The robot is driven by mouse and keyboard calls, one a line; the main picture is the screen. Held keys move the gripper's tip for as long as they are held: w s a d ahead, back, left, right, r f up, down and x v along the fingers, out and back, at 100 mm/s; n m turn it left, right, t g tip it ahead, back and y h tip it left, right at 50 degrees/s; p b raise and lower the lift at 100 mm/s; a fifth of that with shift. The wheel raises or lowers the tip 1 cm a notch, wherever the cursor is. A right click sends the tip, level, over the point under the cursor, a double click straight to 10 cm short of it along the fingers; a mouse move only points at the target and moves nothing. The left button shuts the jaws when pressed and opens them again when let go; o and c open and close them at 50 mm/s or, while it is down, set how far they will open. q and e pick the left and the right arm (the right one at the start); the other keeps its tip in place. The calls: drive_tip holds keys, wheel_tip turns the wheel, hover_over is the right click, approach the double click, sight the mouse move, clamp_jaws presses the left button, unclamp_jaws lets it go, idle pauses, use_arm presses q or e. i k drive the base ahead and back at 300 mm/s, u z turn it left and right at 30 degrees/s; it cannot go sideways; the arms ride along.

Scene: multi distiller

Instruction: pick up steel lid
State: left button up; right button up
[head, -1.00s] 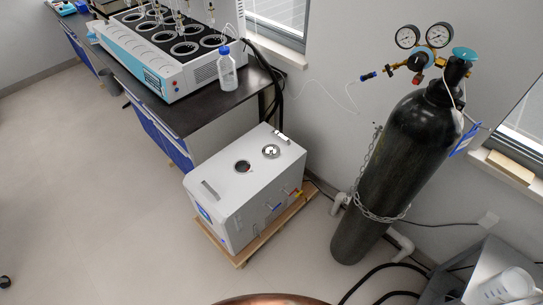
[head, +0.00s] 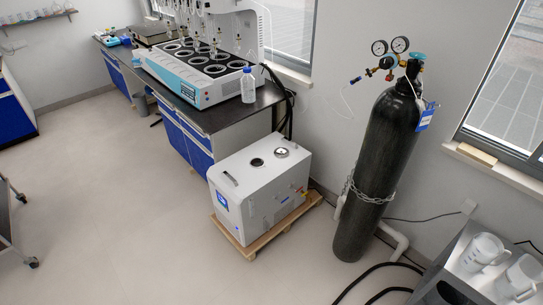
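A small round shiny lid (head: 281,152), which looks like the steel lid, sits on top of a white box-shaped machine (head: 228,208) near the back edge of its top. Beside it on the same top is a dark round opening (head: 257,162). The machine stands on a low wooden pallet (head: 254,247) on the floor. Neither of my grippers is in the head view.
A dark bench (head: 222,117) with a multi-well distiller (head: 182,83) and a clear blue-capped bottle (head: 248,86) stands behind. A tall black gas cylinder (head: 374,165) is chained at the right. Plastic jugs (head: 481,252) sit on a grey cart.

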sight(279, 152)
drive_tip(key=u, duration=0.7)
drive_tip(key=i, duration=0.7)
drive_tip(key=u, duration=0.8)
drive_tip(key=i, duration=0.8)
drive_tip(key=z, duration=0.55)
drive_tip(key=i, duration=0.95)
drive_tip(key=z, duration=0.85)
